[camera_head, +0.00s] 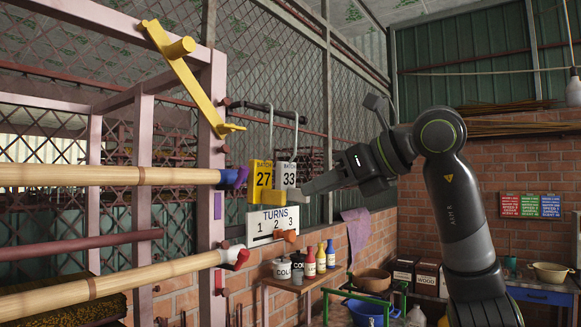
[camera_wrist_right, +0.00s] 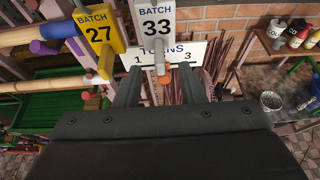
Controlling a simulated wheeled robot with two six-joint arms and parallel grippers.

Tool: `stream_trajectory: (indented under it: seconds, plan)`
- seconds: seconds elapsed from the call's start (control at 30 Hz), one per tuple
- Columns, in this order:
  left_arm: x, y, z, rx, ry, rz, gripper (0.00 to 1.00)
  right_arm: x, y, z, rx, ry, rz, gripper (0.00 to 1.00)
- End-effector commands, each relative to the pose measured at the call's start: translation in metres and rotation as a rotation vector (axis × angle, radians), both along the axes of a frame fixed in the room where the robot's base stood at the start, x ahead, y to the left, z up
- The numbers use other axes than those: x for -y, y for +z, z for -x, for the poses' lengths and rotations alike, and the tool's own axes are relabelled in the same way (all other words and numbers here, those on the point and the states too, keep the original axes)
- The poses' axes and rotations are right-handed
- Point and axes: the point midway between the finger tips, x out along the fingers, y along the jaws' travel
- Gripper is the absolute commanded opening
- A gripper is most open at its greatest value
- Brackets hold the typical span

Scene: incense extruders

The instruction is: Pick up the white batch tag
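The white batch tag (camera_head: 289,174), marked BATCH 33, hangs from a hook beside the yellow batch tag (camera_head: 262,176), marked BATCH 27. In the right wrist view, the white tag (camera_wrist_right: 156,24) is upright ahead of the fingers, with its narrow lower tab between the fingertips. My right gripper (camera_head: 308,187) is open at the white tag's lower part; its fingers (camera_wrist_right: 160,68) are apart with a gap on each side of the tab. The yellow tag (camera_wrist_right: 99,31) is left of the left finger. My left gripper is out of view.
A white TURNS board (camera_head: 273,222) with an orange knob (camera_head: 290,236) is just below the tags. Bamboo rollers (camera_head: 110,175) and a pink frame stand at left. A shelf with bottles (camera_head: 320,260) is below right.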

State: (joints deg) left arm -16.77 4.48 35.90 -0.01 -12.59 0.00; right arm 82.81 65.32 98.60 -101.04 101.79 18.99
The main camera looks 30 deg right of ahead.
Motion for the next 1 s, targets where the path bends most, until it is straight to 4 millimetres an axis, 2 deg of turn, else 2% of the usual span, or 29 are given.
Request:
stream_trajectory:
  seconds: [0.03,0.13,0.4,0.47,0.7,1.0]
  plan:
    - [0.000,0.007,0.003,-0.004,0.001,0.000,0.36,-0.003,-0.001,-0.007,-0.005,0.001,0.000,0.36]
    - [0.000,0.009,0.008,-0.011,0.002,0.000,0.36,-0.007,-0.005,-0.016,-0.002,0.001,-0.001,0.36]
    - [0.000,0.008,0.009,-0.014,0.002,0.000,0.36,-0.008,-0.008,-0.018,-0.001,0.000,0.000,0.36]
    - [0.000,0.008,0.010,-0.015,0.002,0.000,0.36,-0.008,-0.008,-0.018,-0.001,0.000,0.000,0.31]
    - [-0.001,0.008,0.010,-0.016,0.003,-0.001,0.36,-0.007,-0.008,-0.018,-0.001,0.000,0.000,0.00]
    - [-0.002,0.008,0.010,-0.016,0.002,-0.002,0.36,-0.007,-0.008,-0.018,-0.001,0.000,0.000,0.00]
